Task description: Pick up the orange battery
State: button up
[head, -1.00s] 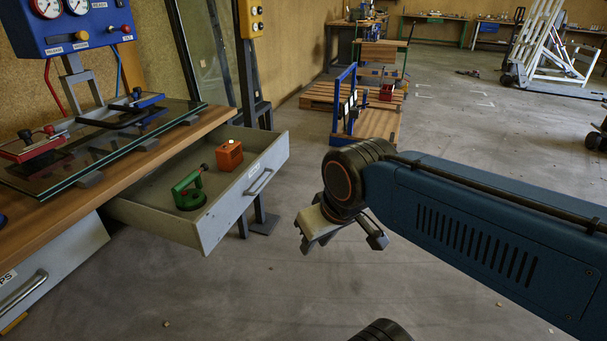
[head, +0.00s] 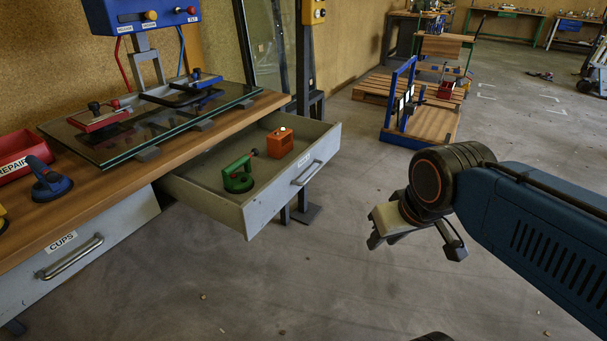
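The orange battery (head: 280,143) is a small block lying in the open grey drawer (head: 262,205), toward its far right corner. A green suction cup with a handle (head: 238,177) sits in the same drawer, to the left of the battery and nearer to me. My gripper (head: 414,245) hangs in the air to the right of the drawer, apart from it and from the battery. Its two fingers are spread, with nothing between them.
The wooden workbench (head: 110,183) above the drawer carries a glass sheet (head: 155,130) with red and blue cup tools. A closed drawer labelled CUPS (head: 75,255) is at the left. A dark post (head: 306,80) stands behind the open drawer.

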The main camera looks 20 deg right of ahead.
aim_at(279, 142)
jog(key=i+j+u, duration=0.1)
jog(key=i+j, duration=0.35)
jog(key=i+j+u, duration=0.1)
jog(key=i+j, duration=0.25)
jog(key=i, duration=0.15)
